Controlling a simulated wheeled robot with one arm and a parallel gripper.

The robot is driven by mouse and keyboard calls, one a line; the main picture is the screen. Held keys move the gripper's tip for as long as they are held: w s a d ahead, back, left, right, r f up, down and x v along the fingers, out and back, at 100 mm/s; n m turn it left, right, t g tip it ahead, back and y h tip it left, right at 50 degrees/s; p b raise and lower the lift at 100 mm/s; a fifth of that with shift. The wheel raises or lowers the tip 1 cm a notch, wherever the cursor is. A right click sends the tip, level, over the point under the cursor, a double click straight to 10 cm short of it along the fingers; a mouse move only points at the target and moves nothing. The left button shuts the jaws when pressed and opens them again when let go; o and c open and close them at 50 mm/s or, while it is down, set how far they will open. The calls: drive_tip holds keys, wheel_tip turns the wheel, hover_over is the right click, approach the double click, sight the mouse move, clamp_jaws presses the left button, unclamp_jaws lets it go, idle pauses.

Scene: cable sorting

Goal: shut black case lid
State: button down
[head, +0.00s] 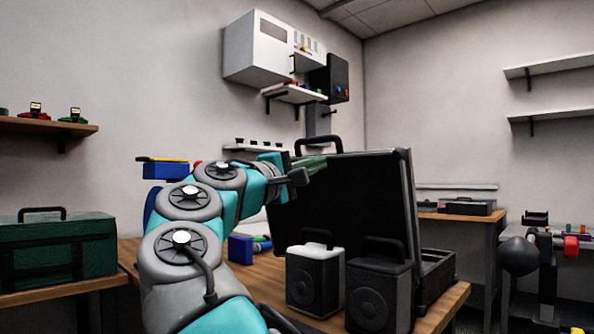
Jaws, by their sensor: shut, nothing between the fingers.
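The black case (437,275) stands on the wooden table with its lid (345,205) raised, close to upright. The lid's broad dark face is toward me, and its carry handle (319,143) shows above the top edge. My gripper (308,168) is at the lid's upper left, in front of its face in the picture. It is shut and empty. I cannot tell whether it touches the lid. The inside of the case is mostly hidden by the lid and the speakers.
A white-topped speaker (315,280) and a black speaker (379,295) stand in front of the case. A blue box (240,249) lies to their left. A green case (58,248) sits at far left. A wall shelf (295,93) hangs above.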

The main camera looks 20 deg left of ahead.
sight(341, 155)
drive_tip(key=x, duration=0.3)
drive_tip(key=shift+w+d, duration=0.1)
drive_tip(key=shift+w, duration=0.3)
drive_tip(key=shift+w+d+r, duration=0.25)
drive_tip(key=shift+w, duration=0.1)
drive_tip(key=shift+w+r+p, duration=0.1)
drive_tip(key=shift+p, duration=0.2)
